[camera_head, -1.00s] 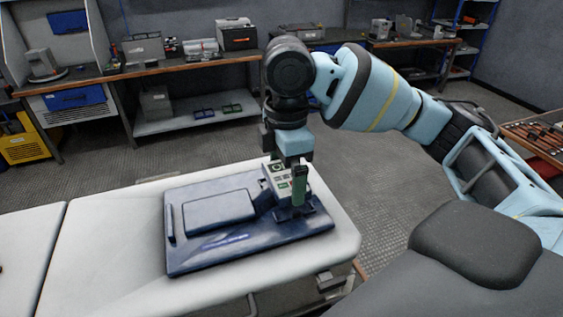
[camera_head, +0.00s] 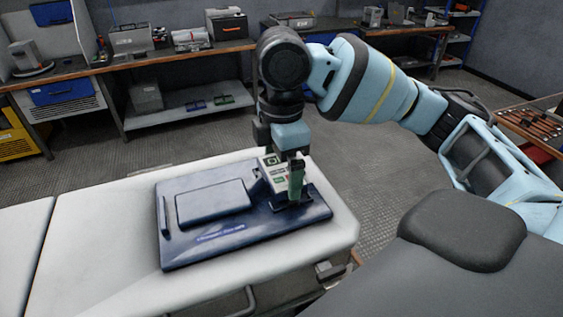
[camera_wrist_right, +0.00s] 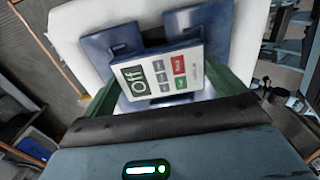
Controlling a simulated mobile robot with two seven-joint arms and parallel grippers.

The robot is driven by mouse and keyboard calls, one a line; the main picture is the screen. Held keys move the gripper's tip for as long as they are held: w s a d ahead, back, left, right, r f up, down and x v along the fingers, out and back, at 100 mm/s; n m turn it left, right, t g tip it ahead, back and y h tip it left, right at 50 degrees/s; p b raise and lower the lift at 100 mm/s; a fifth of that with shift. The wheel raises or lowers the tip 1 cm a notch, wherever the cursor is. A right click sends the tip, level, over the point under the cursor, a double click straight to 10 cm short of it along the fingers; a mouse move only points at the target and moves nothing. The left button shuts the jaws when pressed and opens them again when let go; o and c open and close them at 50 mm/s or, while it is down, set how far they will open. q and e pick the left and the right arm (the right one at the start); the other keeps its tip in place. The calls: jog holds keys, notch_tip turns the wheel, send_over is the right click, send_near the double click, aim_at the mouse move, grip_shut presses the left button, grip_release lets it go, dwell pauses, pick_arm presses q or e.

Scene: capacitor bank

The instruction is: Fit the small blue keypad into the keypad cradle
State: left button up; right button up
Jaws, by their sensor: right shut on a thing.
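The small blue keypad (camera_head: 271,172) has a pale face with a display, a red button and a green button. My right gripper (camera_head: 284,184) is shut on it, with green fingers at its sides. The right wrist view shows the keypad (camera_wrist_right: 166,74) tilted between the fingers, its display reading "Off". The keypad cradle (camera_head: 313,197) is a dark blue holder at the right end of the blue board; it also shows in the right wrist view (camera_wrist_right: 122,42). The keypad is at the cradle, but whether it touches or sits inside is hidden by the fingers. My left gripper is not in view.
The blue board (camera_head: 200,252) lies on a white-topped table (camera_head: 100,225), with a raised flat panel (camera_head: 213,204) left of the cradle. The white top is clear left of the board. Workbenches (camera_head: 180,55) with boxes stand far behind.

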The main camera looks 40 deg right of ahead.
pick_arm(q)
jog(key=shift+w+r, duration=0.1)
pick_arm(e)
jog(key=shift+f, duration=0.75)
jog(key=o, duration=0.6)
jog(key=shift+o, duration=0.2)
notch_tip(320, 180, up, 8)
jog(key=shift+f+p, duration=0.1)
jog(key=shift+p, duration=0.7)
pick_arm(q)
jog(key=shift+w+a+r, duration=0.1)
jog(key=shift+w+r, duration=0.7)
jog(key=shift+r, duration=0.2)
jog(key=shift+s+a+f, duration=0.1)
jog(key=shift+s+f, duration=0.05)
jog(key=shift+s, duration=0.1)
